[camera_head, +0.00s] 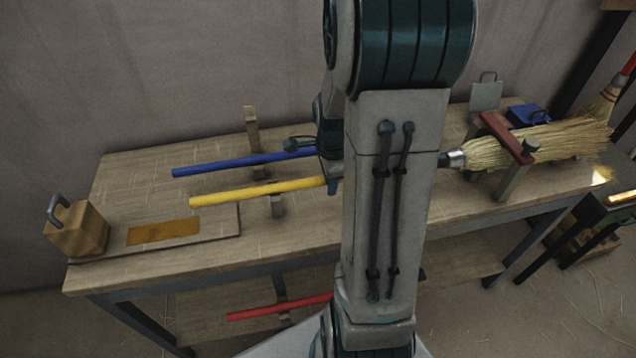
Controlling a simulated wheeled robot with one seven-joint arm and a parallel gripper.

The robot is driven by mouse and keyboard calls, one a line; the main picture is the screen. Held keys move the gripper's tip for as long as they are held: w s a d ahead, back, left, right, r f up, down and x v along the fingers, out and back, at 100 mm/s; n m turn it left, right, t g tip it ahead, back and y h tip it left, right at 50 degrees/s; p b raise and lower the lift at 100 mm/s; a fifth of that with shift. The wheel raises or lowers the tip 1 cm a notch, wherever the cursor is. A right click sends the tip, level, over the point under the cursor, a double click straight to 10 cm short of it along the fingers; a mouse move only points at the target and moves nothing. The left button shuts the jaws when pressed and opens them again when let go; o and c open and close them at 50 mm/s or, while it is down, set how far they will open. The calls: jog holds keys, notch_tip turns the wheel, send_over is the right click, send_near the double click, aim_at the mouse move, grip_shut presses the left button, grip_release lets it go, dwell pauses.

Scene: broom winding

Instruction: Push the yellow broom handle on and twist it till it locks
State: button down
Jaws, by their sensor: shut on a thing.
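The yellow broom handle (260,192) runs nearly level above the bench, its free end to the left. My gripper (333,180) is shut on it near the right end of its visible part. My own arm hides much of the gripper and the handle beyond it. The straw broom head (540,144) lies to the right, held in a clamp with a red bar (507,138). Its metal socket (456,159) points left toward my arm. I cannot tell whether the handle touches the socket, because my arm covers the space between.
A blue handle (235,163) lies behind the yellow one, near an upright wooden post (252,128). A wooden block with a metal loop (76,228) stands at the bench's left end. A red handle (280,306) is on the lower shelf. The bench's front left (310,232) is clear.

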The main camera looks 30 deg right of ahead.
jog(key=shift+d+f+t+h+b, duration=0.1)
jog(key=shift+t+h+b, duration=0.25)
jog(key=shift+t+b, duration=1.5)
jog(key=shift+d+t+h+b, duration=0.1)
jog(key=shift+t+h+b, duration=0.35)
jog(key=shift+b, duration=2.6)
jog(key=shift+d+t+h+b, duration=0.1)
jog(key=shift+t+h+b, duration=0.4)
jog(key=shift+t+b, duration=3.15)
